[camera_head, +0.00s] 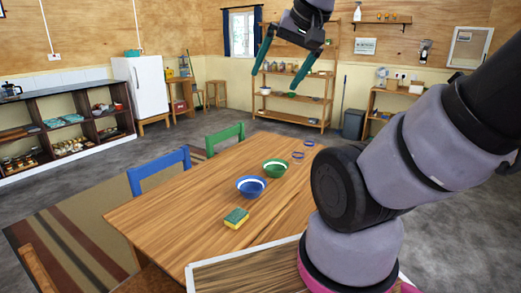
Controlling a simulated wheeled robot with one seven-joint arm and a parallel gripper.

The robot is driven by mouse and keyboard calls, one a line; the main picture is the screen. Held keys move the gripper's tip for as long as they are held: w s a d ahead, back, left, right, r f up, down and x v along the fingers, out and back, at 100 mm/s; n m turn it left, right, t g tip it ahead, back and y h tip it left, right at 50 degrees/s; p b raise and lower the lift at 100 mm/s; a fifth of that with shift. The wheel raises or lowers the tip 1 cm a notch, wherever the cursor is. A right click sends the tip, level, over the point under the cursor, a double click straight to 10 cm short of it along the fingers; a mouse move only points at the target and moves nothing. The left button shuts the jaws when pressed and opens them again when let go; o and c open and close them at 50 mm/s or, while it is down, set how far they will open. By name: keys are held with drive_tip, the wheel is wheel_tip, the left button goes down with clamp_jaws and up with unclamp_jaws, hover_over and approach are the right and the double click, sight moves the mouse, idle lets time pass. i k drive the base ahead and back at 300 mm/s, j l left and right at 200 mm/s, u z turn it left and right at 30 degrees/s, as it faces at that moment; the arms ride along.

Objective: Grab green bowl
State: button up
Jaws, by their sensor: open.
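Nothing is between the fingers. In the picture it is above the green bowl and clearly apart from it.
A yellow and green sponge (236,218) lies in front of the blue bowl. Small blue rings or cups (298,155) are near the table's far right edge. A blue chair (159,171) and a green chair (225,138) stand at the left side. My arm hides the table's right part.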

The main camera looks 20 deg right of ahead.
sight(275, 168)
drive_tip(key=i+l+z, duration=0.2)
drive_tip(key=l, duration=0.25)
drive_tip(key=i+l+z, duration=0.15)
drive_tip(key=i+l, duration=0.15)
drive_tip(key=l, duration=0.15)
drive_tip(key=i+l+z, duration=0.2)
drive_tip(key=i+l, duration=0.05)
drive_tip(key=l, duration=0.1)
